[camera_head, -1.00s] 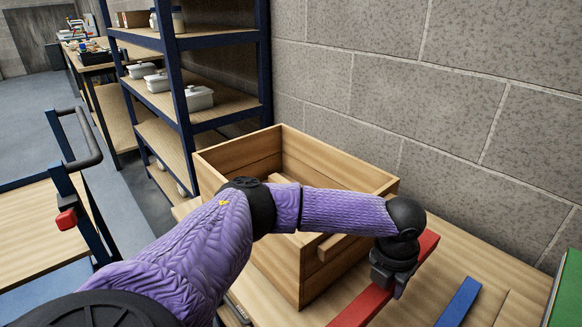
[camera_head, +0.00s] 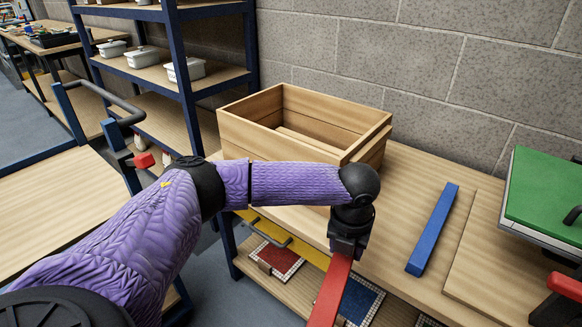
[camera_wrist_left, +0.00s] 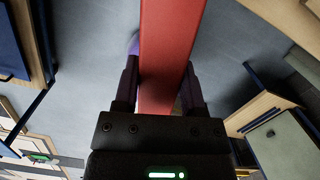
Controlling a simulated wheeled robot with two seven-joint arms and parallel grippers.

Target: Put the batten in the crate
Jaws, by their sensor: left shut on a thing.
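My left gripper (camera_head: 347,246) is shut on a red batten (camera_head: 331,292) near the batten's far end. The batten runs from the jaws toward the bottom edge of the head view, in front of the workbench's front edge. In the left wrist view the red batten (camera_wrist_left: 170,45) passes between the fingers of the gripper (camera_wrist_left: 160,85), with floor behind it. The open wooden crate (camera_head: 262,141) stands on the bench, beyond my forearm, which hides part of its front. A pale wooden strip or ledge shows inside it. My right gripper is not in view.
A blue batten (camera_head: 434,228) lies on the workbench (camera_head: 400,188) right of the crate. A green-topped item (camera_head: 545,195) sits at the right. A blue-framed shelf (camera_head: 182,95) and a cart (camera_head: 65,200) stand left. Mosaic panels (camera_head: 276,258) lie on the lower shelf.

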